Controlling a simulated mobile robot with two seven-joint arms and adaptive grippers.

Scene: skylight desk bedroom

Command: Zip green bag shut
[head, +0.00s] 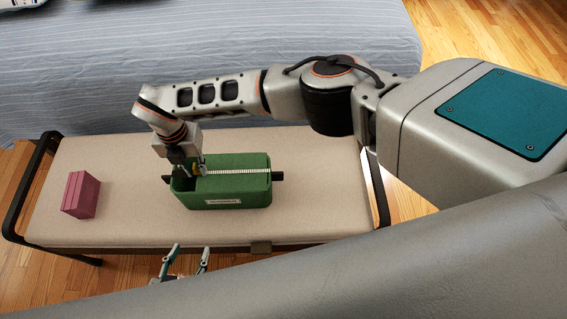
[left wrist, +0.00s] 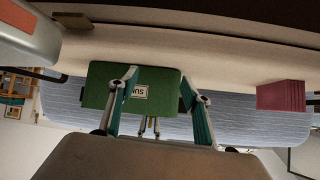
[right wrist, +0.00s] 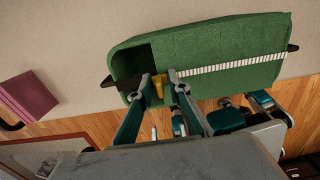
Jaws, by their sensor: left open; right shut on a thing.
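The green bag (head: 235,190) stands upright on the bench, with a black tab at each end and a pale label on its front. A white zip line (right wrist: 235,65) runs along most of its top. A dark opening (right wrist: 135,63) shows at the left end. My right gripper (head: 190,170) is over the left part of the bag top, shut on the yellow zip pull (right wrist: 158,86). My left gripper (head: 187,262) is open and empty in front of the bench, apart from the bag. The bag's labelled front shows in the left wrist view (left wrist: 157,80) beyond its fingers.
The cream bench (head: 110,165) has black rails at its ends. A maroon block (head: 80,194) sits at its left, with clear bench between it and the bag. A bed with a striped blue cover (head: 80,70) stands behind. My right arm spans above the bench's back.

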